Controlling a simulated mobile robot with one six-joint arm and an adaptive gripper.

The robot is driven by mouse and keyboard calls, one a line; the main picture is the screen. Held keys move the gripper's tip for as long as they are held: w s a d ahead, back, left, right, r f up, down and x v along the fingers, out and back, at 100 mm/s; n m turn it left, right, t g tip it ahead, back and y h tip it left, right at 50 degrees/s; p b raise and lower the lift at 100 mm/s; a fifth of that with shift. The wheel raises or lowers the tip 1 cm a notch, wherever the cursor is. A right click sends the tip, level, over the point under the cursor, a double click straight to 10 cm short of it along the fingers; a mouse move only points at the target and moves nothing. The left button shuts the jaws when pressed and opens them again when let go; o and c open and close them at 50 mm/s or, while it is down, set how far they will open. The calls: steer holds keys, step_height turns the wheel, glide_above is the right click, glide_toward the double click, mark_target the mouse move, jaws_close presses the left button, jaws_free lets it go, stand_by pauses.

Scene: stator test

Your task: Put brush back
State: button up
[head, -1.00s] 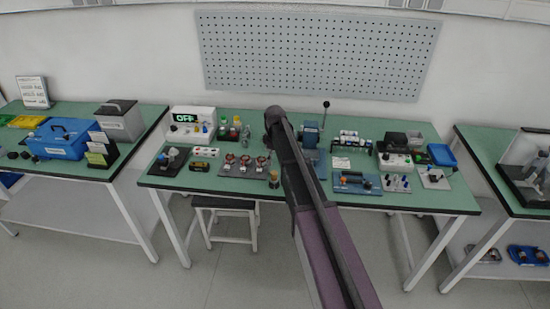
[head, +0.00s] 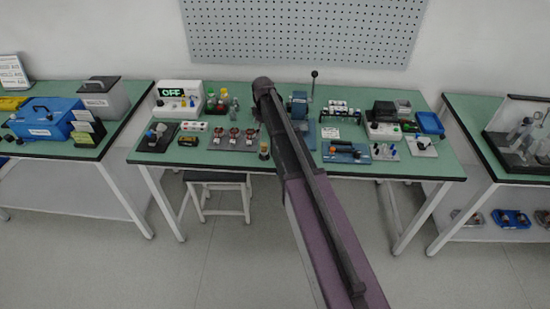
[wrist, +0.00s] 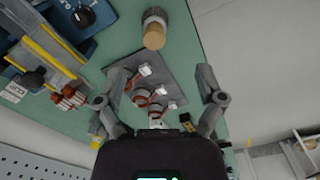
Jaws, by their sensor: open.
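A small upright piece with a tan wooden cylinder and a dark grey body, perhaps the brush (wrist: 154,34), stands at the top middle of the wrist view. It also shows near the front edge of the green bench in the head view (head: 264,151). I cannot tell for sure that it is the brush. My gripper (wrist: 162,74) is open and empty, its fingers spread above a grey plate (wrist: 172,68) with copper-wound parts (wrist: 142,97). The wooden-topped piece is beyond the fingertips, apart from them. In the head view my arm hides the gripper.
The green bench (head: 210,156) is crowded: a box with an OFF display (head: 178,90), bottles (head: 222,102), a lever device (head: 300,105) and a blue tray (head: 430,123). A stool (head: 216,178) stands below. Side benches stand left and right, with floor gaps between.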

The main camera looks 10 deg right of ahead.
steer(key=s+m, duration=0.9)
steer(key=s, duration=1.8)
steer(key=shift+s+m, duration=0.3)
steer(key=shift+s, duration=0.05)
